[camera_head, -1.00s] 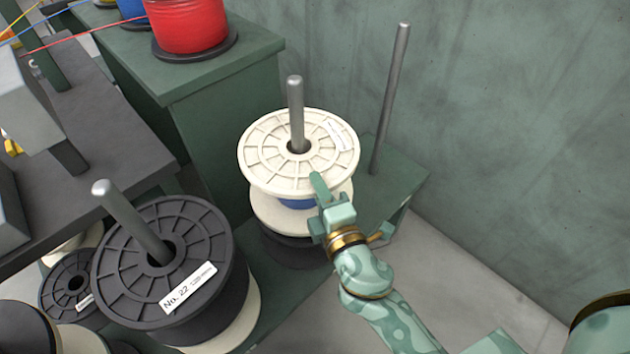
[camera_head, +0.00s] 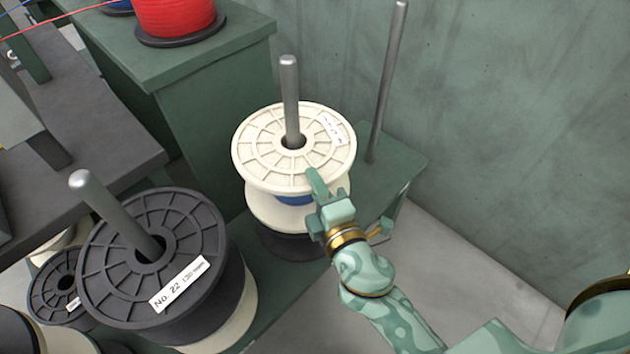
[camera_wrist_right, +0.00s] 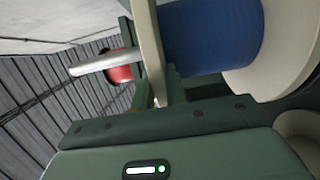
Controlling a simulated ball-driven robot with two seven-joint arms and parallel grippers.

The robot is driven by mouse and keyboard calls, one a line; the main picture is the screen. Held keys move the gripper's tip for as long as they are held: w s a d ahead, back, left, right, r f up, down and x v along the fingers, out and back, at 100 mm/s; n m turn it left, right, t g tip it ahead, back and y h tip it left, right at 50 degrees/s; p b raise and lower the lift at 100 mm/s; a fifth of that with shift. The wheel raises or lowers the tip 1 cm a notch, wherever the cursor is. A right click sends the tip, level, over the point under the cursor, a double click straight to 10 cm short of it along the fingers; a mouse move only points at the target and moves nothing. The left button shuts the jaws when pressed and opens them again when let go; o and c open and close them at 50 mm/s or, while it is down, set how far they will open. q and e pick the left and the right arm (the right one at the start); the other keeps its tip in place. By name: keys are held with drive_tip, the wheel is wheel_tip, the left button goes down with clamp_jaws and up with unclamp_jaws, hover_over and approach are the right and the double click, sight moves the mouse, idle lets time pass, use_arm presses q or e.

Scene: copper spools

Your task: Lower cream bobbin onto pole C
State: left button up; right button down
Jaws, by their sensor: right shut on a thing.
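The cream bobbin (camera_head: 265,165) has cream flanges, a white label and blue winding. It is around the middle steel pole (camera_head: 290,85), which stands up well above its top flange. No letter shows on the pole. My right gripper (camera_head: 318,188) is shut on the bobbin's near rim. The right wrist view shows the blue winding (camera_wrist_right: 212,38) between the cream flanges, with the pole (camera_wrist_right: 92,65) sticking out. A dark spool (camera_head: 292,246) sits below the bobbin; whether they touch is hidden. My left gripper is out of view.
A black spool labelled No. 22 (camera_head: 190,235) sits around the near-left pole (camera_head: 110,205). A bare pole (camera_head: 388,80) stands right of the bobbin on the green base (camera_head: 400,170). A green cabinet (camera_head: 225,110) with a red spool (camera_head: 178,15) stands behind.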

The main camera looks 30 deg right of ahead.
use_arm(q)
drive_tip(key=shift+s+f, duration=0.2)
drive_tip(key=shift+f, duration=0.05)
use_arm(e)
drive_tip(key=shift+f, duration=0.1)
